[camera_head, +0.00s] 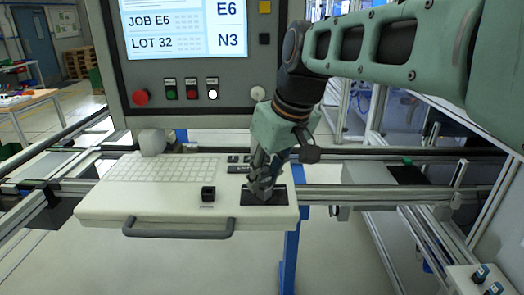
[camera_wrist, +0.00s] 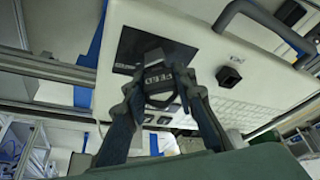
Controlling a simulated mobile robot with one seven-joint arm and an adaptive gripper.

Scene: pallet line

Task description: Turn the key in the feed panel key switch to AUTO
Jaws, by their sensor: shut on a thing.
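My gripper (camera_head: 262,184) points down at the black feed panel plate (camera_head: 279,198) on the right part of the light console shelf. In the wrist view my gripper (camera_wrist: 158,88) is shut on the key (camera_wrist: 157,77), a dark piece with pale lettering that seems to read FEED. The black plate (camera_wrist: 135,42) lies right behind the key in that view. The fingers hide most of the key switch and part of the plate's marking. I cannot tell which position the key points to.
A black square knob (camera_head: 208,193) stands on the shelf left of the plate. A keyboard (camera_head: 160,168) lies further left, and a grey handle (camera_head: 180,230) runs along the front edge. Behind is a panel with a screen (camera_head: 185,28) and a red button (camera_head: 140,97).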

